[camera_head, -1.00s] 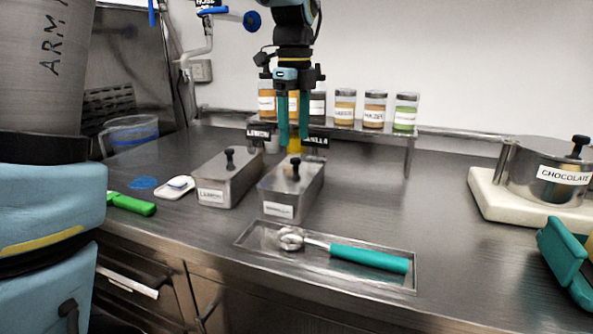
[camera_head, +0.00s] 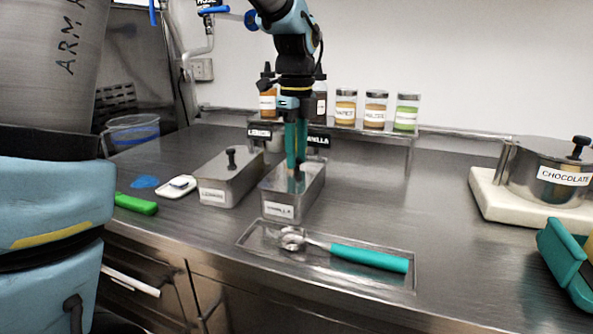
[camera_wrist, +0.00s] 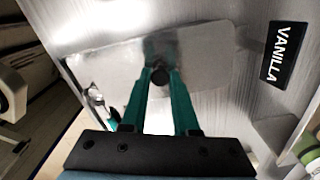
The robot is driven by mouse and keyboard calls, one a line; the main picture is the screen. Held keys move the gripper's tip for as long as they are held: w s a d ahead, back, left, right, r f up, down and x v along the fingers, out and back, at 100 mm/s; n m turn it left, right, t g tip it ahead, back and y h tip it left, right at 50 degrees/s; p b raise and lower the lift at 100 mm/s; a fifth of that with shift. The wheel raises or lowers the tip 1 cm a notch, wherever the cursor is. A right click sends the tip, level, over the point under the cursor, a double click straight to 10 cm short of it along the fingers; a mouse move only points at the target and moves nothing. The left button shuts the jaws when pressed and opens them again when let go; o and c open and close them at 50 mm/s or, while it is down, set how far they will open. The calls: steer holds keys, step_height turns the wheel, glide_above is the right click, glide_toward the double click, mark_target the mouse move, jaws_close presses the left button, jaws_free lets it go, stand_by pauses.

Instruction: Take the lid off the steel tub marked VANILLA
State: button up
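The steel VANILLA tub (camera_head: 282,206) stands on the counter, with a white front label and a black VANILLA nameplate (camera_head: 317,140) behind it. Its flat steel lid (camera_wrist: 205,58) is on, with a small black knob (camera_wrist: 160,77) at the middle. My gripper (camera_head: 296,168) points down over this lid, its teal fingers low at the knob. In the wrist view, the fingers (camera_wrist: 160,75) are apart, one on each side of the knob, and look open. Contact with the knob cannot be made out. In the head view the fingers hide most of the knob.
A lidded steel tub (camera_head: 222,180) stands close on the left. A tray (camera_head: 398,280) with a teal-handled scoop (camera_head: 365,258) lies in front. Jars (camera_head: 376,110) line a shelf behind. A CHOCOLATE pot (camera_head: 560,178) stands right; the counter between is clear.

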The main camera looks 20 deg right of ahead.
jaws_close()
